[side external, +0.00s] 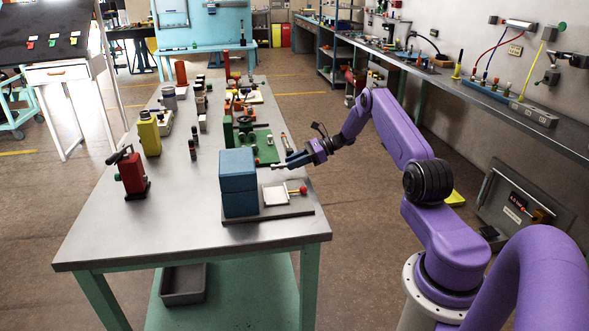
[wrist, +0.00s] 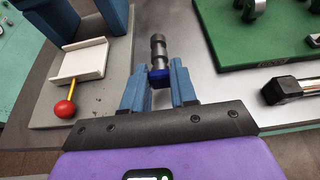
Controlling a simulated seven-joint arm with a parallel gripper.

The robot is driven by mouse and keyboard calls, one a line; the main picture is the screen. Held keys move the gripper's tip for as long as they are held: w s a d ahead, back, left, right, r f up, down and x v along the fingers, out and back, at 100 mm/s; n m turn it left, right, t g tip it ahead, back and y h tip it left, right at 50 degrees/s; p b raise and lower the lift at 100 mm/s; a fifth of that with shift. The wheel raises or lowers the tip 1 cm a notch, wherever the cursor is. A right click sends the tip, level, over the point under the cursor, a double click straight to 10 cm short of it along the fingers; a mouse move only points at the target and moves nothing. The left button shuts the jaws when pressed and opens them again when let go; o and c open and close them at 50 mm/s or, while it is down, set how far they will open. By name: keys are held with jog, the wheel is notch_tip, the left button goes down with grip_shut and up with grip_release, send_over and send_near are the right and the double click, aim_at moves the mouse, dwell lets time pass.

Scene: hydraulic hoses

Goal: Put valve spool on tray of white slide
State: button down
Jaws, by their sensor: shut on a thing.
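The valve spool (wrist: 158,50) is a dark grey grooved cylinder with a blue end. My gripper (wrist: 159,84) is shut on its blue end, and the spool points away from the wrist. In the side external view my gripper (side external: 284,166) is just right of the blue block, above the table. The white slide's tray (wrist: 84,60) is a shallow white piece with raised edges, left of my gripper in the wrist view. A red knob on a yellow rod (wrist: 65,107) sticks out from it. The tray also shows in the side external view (side external: 276,196), apart from the spool.
A tall blue block (side external: 238,184) stands beside the tray on a grey base plate (side external: 292,211). A green board (wrist: 260,38) with fittings lies to the right in the wrist view, near a black-ended metal cylinder (wrist: 290,88). A red device (side external: 131,177) stands on the table's left.

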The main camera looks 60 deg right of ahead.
aim_at(295, 175)
jog(key=shift+f, duration=1.25)
jog(key=shift+f, duration=0.25)
jog(key=c, duration=0.9)
grip_release()
